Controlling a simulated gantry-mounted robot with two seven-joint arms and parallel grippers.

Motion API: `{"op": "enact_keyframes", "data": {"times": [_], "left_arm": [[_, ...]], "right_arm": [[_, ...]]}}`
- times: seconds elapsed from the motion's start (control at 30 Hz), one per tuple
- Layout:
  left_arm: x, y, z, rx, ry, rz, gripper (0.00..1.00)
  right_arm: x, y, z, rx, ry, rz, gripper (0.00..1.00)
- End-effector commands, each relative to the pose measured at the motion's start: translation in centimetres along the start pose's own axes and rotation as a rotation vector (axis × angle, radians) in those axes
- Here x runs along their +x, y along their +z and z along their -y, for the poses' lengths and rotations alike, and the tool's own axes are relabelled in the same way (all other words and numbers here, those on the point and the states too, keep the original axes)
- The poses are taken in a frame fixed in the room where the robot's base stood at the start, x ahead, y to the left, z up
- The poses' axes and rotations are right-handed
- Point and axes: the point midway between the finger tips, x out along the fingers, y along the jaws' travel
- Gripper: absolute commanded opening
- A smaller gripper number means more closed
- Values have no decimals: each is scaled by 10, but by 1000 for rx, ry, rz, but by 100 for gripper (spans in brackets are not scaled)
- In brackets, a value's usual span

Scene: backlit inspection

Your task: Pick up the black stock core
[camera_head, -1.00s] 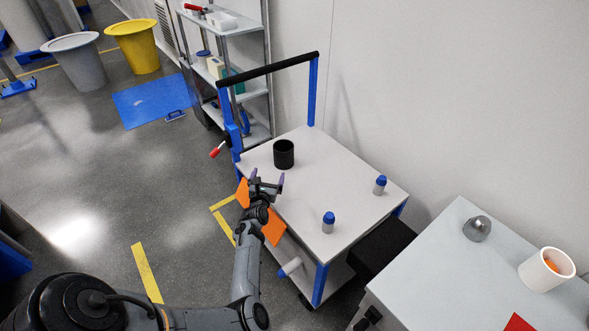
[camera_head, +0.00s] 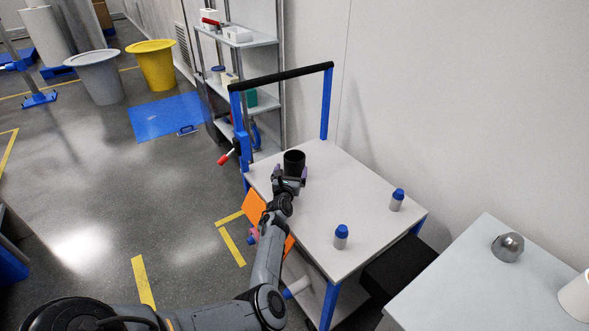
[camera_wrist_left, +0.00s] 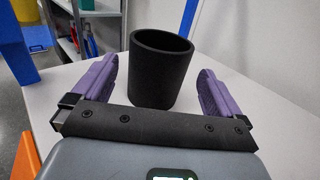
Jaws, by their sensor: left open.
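The black stock core (camera_head: 294,162) is a short, hollow black cylinder standing upright on the white top of the blue-framed cart (camera_head: 330,190). My left gripper (camera_head: 290,174) is right at it, on its near side, and hides its lower part in the head view. In the left wrist view the core (camera_wrist_left: 158,75) stands ahead, between the two purple-padded fingers of the left gripper (camera_wrist_left: 157,88). The fingers are wide apart, with a visible gap on each side of the core. My right gripper is not in view.
Two blue-capped bottles (camera_head: 341,236) (camera_head: 397,199) stand on the cart's right part. The cart's black handle bar (camera_head: 282,76) rises on blue posts beyond the core. A shelf rack (camera_head: 245,80) stands behind. A second table (camera_head: 500,270) with a metal dome (camera_head: 508,247) is at right.

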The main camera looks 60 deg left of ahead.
Motion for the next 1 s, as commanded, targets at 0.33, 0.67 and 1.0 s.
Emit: {"op": "enact_keyframes", "data": {"times": [0.33, 0.67, 1.0], "left_arm": [[41, 4, 0, 0, 0, 2, 100], [46, 6, 1, 0, 1, 0, 100], [46, 7, 0, 0, 1, 2, 58]], "right_arm": [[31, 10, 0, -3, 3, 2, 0], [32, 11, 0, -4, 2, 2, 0], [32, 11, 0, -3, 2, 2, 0]]}}
